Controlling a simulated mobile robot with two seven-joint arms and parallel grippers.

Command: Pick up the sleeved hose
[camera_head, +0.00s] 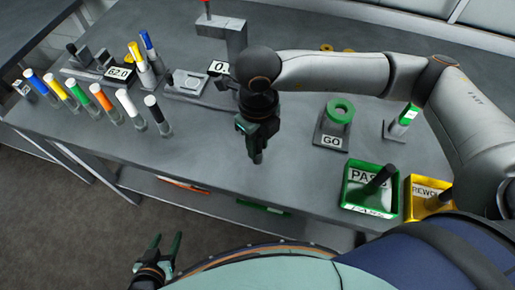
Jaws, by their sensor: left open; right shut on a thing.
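My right gripper (257,150) hangs above the middle of the bench, pointing down. It is shut on a thin dark piece that looks like the sleeved hose. The fingers hide most of it, and its sleeve cannot be made out. My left gripper (160,246) is open and empty at the lower left, in front of the bench and over the floor.
Several colour-topped cylinders stand in a row at the left, including an orange one (104,102). A GO gauge (330,141) with a green ring, a green PASS bin (345,188) and a yellow REWORK bin (409,208) are at the right. The bench (215,155) is clear front-centre.

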